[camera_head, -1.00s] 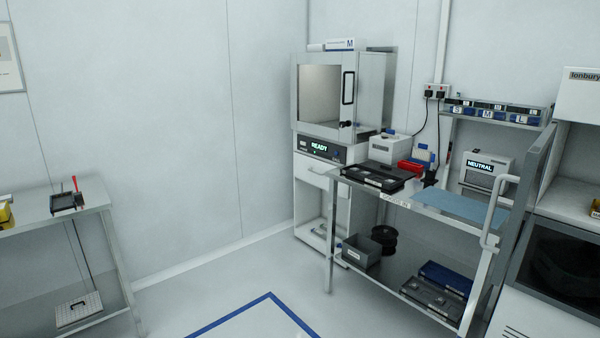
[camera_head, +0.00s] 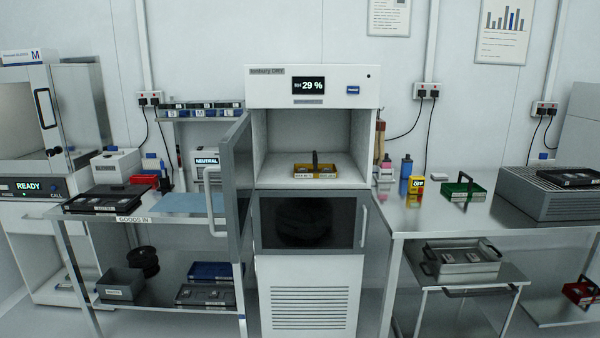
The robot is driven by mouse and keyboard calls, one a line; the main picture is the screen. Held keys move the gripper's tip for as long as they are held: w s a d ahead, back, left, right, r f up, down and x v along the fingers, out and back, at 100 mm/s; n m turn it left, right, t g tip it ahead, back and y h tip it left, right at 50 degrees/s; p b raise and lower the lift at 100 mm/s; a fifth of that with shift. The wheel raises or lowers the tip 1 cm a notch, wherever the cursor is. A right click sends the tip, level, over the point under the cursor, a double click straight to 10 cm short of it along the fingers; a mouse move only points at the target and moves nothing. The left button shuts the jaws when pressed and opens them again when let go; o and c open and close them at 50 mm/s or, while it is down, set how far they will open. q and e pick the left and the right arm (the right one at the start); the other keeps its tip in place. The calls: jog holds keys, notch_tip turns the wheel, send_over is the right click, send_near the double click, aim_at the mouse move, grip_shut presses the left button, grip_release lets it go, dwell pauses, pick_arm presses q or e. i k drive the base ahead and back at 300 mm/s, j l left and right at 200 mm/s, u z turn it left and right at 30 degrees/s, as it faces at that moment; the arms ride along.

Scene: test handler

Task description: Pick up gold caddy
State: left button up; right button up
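A gold caddy (camera_head: 315,171) with a dark upright handle sits on the floor of the open upper chamber of the white dry cabinet (camera_head: 313,87). It stands near the chamber's front edge, with grey items in it and small labels on its front. The cabinet's display reads 29 %. Its upper door (camera_head: 236,185) is swung open to the left. Neither of my grippers is in view.
The goods-in bench (camera_head: 175,218) stands left of the cabinet, with black trays on it. The right bench (camera_head: 420,215) holds a green caddy (camera_head: 463,189), a yellow device (camera_head: 416,185) and a grey ribbed unit (camera_head: 545,195). A lower trolley (camera_head: 470,276) carries a metal tray.

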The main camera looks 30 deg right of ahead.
aim_at(315, 163)
jog(key=i+j+z, duration=0.1)
jog(key=j+z, duration=0.15)
jog(key=z, duration=0.15)
jog(key=i+j+z, duration=0.1)
jog(key=j+z, duration=0.15)
jog(key=z, duration=0.2)
jog(key=j+z, duration=0.25)
jog(key=z, duration=0.15)
jog(key=j+z, duration=0.15)
jog(key=j, duration=0.65)
jog(key=j+z, duration=0.2)
jog(key=j, duration=0.6)
jog(key=i+l, duration=0.25)
jog(key=i+l+u, duration=0.1)
jog(key=i+l, duration=0.15)
jog(key=l, duration=0.2)
